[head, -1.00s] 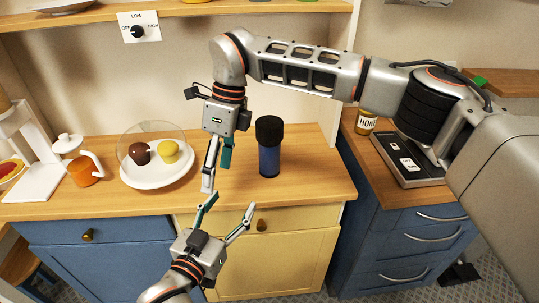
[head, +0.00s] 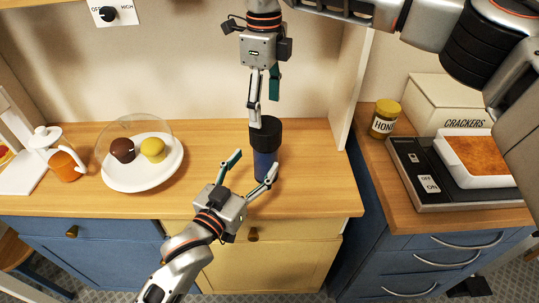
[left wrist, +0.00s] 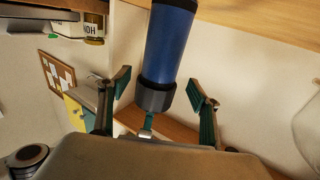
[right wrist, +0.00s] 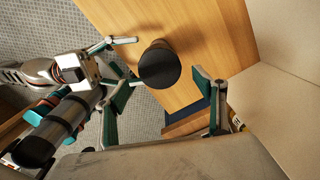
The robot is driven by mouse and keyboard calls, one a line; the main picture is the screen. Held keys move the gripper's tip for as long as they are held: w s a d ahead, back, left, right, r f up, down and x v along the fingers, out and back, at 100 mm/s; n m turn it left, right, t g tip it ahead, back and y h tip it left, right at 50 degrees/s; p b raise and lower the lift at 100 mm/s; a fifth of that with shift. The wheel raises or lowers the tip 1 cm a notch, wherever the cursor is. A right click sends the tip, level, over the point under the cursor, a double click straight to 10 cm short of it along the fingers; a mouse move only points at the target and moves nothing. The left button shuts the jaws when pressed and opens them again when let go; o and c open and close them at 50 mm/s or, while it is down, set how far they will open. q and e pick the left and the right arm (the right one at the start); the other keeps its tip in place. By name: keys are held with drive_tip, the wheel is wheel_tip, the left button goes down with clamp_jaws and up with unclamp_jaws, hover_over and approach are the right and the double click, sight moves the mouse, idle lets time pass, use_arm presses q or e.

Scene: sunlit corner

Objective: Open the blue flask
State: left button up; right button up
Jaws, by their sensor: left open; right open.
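The blue flask (head: 265,165) with its black lid (head: 266,133) stands upright on the wooden counter. My left gripper (head: 253,165) is open in front of the flask, its fingers level with the blue body. In the left wrist view the flask (left wrist: 168,45) lies between and beyond the spread fingers (left wrist: 163,95). My right gripper (head: 263,92) is open and points down just above the lid, fingers spread. In the right wrist view the round lid top (right wrist: 159,68) shows beyond the gap between its fingers (right wrist: 170,85). Whether any finger touches the flask is unclear.
A white plate (head: 125,180) with two muffins under a clear dome stands left of the flask, beside an orange-and-white pot (head: 66,166). A side wall panel (head: 351,90) rises to the right. A honey jar (head: 384,119), crackers box (head: 440,100) and hot plate (head: 408,172) stand beyond it.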

sight(261, 155)
use_arm(q)
drive_tip(key=shift+x, duration=3.5)
